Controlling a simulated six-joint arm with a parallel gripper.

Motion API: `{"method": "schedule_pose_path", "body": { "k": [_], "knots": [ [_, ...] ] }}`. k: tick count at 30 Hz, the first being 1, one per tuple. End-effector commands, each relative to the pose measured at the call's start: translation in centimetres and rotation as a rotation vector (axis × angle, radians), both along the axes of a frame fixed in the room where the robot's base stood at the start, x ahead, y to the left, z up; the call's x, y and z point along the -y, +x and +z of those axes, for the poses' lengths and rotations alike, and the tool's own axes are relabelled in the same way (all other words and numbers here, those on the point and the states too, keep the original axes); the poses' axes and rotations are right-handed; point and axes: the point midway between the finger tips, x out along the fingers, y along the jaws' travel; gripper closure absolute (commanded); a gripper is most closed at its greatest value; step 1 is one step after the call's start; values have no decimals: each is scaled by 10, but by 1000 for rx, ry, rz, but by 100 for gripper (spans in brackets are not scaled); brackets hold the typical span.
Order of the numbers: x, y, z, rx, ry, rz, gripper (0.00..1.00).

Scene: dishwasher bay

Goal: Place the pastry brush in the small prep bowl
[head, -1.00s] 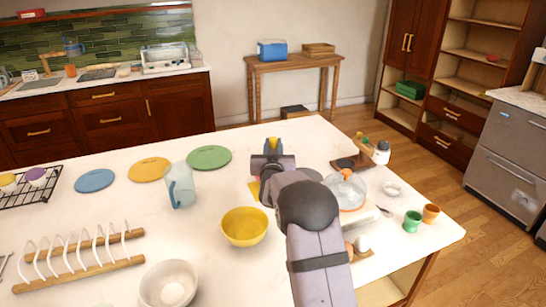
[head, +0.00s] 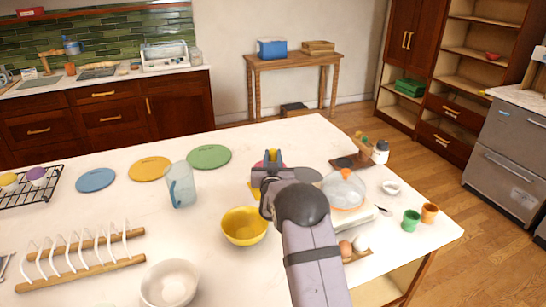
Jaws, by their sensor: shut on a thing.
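My gripper (head: 271,161) is over the middle right of the white counter, mostly hidden behind my own wrist. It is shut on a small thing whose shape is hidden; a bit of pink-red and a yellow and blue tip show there. I cannot make out the pastry brush clearly. A yellow bowl (head: 245,227) stands nearer and left of my gripper, empty as far as I see. A larger white bowl (head: 170,284) stands at the front edge of the view. A tiny white dish (head: 390,188) is at the right. I cannot tell which is the small prep bowl.
A clear blue-tinted pitcher (head: 181,184) stands left of my gripper. A glass-domed item (head: 344,188) stands close on the right. Green and orange cups (head: 411,221) are near the right edge. A white-pronged wooden rack (head: 82,252) and flat plates (head: 150,168) lie left.

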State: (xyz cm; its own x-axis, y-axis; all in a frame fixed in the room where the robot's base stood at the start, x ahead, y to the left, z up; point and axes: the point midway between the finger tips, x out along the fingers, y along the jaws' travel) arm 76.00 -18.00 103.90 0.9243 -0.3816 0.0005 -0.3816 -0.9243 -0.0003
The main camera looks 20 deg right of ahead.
Motion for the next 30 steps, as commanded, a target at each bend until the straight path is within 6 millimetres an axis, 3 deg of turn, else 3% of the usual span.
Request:
{"method": "schedule_pose_path", "body": {
  "k": [18,19,21,30],
  "knots": [
    [0,0,-11,1,0,0,100],
    [0,0,-11,-1,0,0,73],
    [0,0,-11,-1,0,0,59],
    [0,0,-11,0,0,0,59]
  ]
}}
